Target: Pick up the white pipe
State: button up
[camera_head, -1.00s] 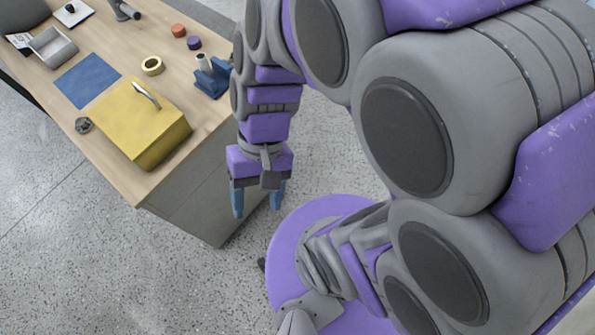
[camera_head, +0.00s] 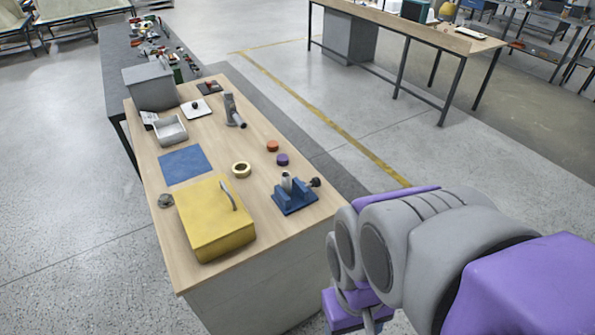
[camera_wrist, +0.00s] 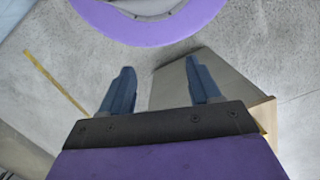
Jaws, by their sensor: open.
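A short whitish pipe (camera_head: 287,181) stands upright in a blue holder (camera_head: 296,200) near the right edge of the wooden table. Its lower part is hidden by the holder. My gripper (camera_wrist: 160,66) is open and empty in the wrist view, its two blue fingers apart above the floor. In the head view my arm is at the lower right, off the table's near right side, and the fingers are cut off by the bottom edge. The pipe is not seen in the wrist view.
The wooden table (camera_head: 222,151) also bears a yellow box (camera_head: 214,218), a tape roll (camera_head: 241,169), orange (camera_head: 272,146) and purple (camera_head: 282,160) discs, a blue mat (camera_head: 186,165) and a grey clamp-like tool (camera_head: 232,110). Floor to the table's right is open.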

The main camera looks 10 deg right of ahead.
aim_at(285, 176)
jog(key=i+j, duration=0.1)
jog(key=j, duration=0.4)
jog(key=i+j, duration=0.15)
jog(key=j, duration=0.4)
jog(key=i+j, duration=0.1)
jog(key=j, duration=0.4)
